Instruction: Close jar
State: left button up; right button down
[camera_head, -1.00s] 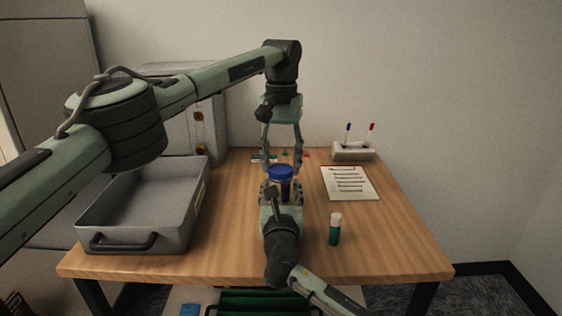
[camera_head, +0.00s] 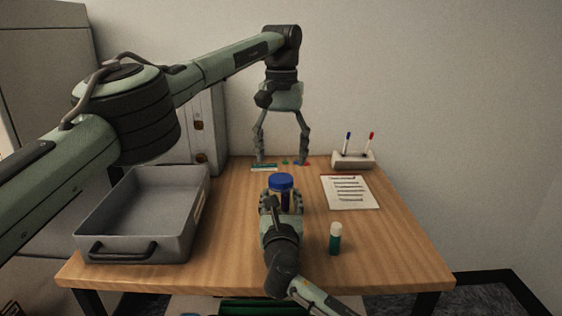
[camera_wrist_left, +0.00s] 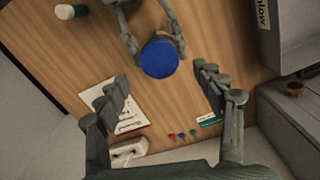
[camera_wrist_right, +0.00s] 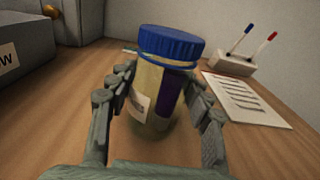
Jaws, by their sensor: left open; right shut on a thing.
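A jar (camera_wrist_right: 152,94) with a pale body, a white label and a purple patch stands upright on the table. Its blue lid (camera_wrist_right: 171,44) sits on top of it; whether it is screwed tight I cannot tell. My right gripper (camera_head: 281,203) is shut around the jar's body from the near side, and its fingers also show in the right wrist view (camera_wrist_right: 162,100). My left gripper (camera_head: 281,163) is open and empty, raised above and behind the jar, pointing down. In the left wrist view the lid (camera_wrist_left: 159,58) lies beyond the open fingers, apart from them.
A grey tray (camera_head: 189,225) stands at the table's left. A green glue stick (camera_head: 335,240) stands right of the jar. A printed sheet (camera_head: 350,191) and a pen holder (camera_head: 352,161) with two pens are at the back right. Small coloured items (camera_wrist_left: 182,135) lie at the back.

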pick_arm(q)
jog(key=o, duration=0.6)
pick_arm(e)
jog(key=c, duration=0.6)
grip_release()
jog(key=shift+s, duration=0.1)
jog(key=s, duration=1.1)
jog(key=shift+s, duration=0.4)
